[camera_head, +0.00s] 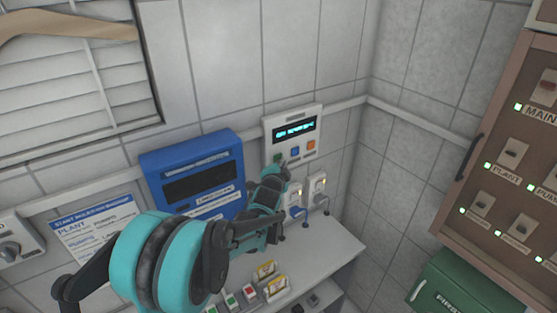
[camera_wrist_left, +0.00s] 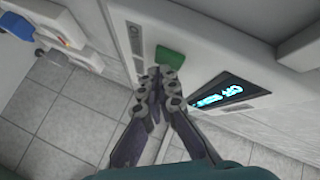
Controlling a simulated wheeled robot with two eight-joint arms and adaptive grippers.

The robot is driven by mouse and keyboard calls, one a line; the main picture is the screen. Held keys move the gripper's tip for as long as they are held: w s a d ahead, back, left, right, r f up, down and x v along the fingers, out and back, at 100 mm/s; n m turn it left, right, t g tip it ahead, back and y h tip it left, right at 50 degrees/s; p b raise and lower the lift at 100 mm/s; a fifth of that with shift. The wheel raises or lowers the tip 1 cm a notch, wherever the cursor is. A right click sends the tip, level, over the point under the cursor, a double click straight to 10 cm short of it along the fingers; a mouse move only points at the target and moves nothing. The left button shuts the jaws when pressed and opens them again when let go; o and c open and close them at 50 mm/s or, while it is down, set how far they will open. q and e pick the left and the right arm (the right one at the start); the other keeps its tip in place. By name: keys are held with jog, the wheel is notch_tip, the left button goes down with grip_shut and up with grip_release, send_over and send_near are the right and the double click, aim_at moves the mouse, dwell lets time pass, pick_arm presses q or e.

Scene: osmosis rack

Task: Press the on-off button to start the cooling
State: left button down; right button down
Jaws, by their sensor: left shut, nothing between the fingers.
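A white control panel (camera_head: 292,116) with a lit blue display (camera_head: 295,129) is fixed to the tiled wall. Below its display is a row of buttons: a green button (camera_head: 278,158) at the left, then a blue and an orange one. My left gripper (camera_head: 284,170) is shut and empty, with its tips just below the green button. In the left wrist view the shut fingertips (camera_wrist_left: 163,76) are right beside the green button (camera_wrist_left: 170,57); I cannot tell whether they touch it. The lit display (camera_wrist_left: 215,94) shows to the right there. My right gripper is not in view.
A blue wall box (camera_head: 193,170) hangs left of the panel. Sockets with plugs (camera_head: 317,187) are below the panel, above a shelf (camera_head: 325,247) with small switches. A brown switch cabinet (camera_head: 500,170) and a green box (camera_head: 460,288) are at the right.

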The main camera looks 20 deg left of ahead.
pick_arm(q)
jog(key=shift+w+a, duration=0.25)
jog(key=shift+a, duration=0.05)
dwell(0.5)
dwell(0.4)
jog(key=shift+s+d, duration=0.5)
jog(key=shift+d, duration=0.15)
jog(key=shift+s+d+b, duration=0.2)
jog(key=shift+s+d, duration=0.6)
jog(key=shift+d, duration=0.2)
jog(key=shift+s+d+b, duration=0.15)
jog(key=shift+s+d, duration=0.6)
jog(key=shift+d, duration=0.2)
jog(key=s+d, duration=0.7)
jog(key=d, duration=0.2)
jog(key=shift+s+d, duration=0.2)
jog(key=shift+d, duration=0.05)
